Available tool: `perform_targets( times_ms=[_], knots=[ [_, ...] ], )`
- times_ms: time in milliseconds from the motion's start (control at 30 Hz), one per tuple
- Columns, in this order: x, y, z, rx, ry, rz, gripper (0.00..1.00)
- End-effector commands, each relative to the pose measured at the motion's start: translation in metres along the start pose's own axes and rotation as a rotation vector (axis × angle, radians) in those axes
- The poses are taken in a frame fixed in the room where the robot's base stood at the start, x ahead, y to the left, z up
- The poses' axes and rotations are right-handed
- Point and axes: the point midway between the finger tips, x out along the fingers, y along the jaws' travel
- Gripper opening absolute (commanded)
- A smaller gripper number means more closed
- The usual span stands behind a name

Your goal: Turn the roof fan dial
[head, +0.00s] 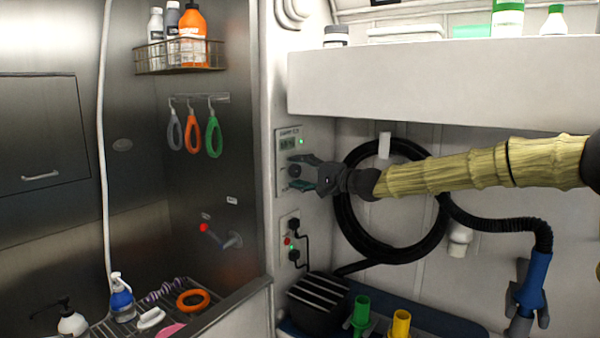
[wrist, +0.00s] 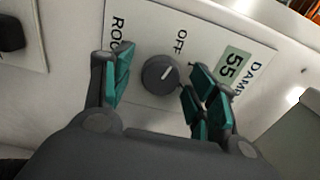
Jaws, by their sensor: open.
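The roof fan dial (wrist: 160,74) is a round dark grey knob with a pale pointer line, on a white panel (wrist: 190,28) marked "OFF", with a partly hidden "ROO…" label. In the wrist view the pointer is turned roughly toward "OFF". My gripper (wrist: 155,82) is open, its teal-padded fingers on either side of the dial, with gaps visible; I cannot tell how deep they reach. In the head view my gripper (head: 298,178) is at the panel (head: 289,136) and partly covers its lower part. A display (wrist: 235,65) reads 55.
Below the panel is an outlet plate (head: 290,228) with plugs and cords. A coiled black hose (head: 350,225) hangs right of the panel, behind my arm. A white shelf (head: 430,85) juts out above my arm. A steel tub wall (head: 240,120) stands left.

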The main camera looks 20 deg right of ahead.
Motion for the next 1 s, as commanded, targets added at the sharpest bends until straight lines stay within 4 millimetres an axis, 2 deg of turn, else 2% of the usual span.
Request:
perform_targets(
  times_ms=[100,300,367,700,1000],
  knots=[
    [-0.0002,0.0,0.0,0.0,0.0,0.0,0.56],
    [-0.0005,0.0001,-0.0001,0.0,0.0,0.0,0.2],
    [-0.0005,0.0001,-0.0001,0.0,0.0,0.0,0.12],
    [-0.0008,0.002,-0.0005,0.038,0.001,0.0,0.12],
    [-0.0009,0.0039,-0.0005,0.222,0.002,-0.001,0.12]
  ],
)
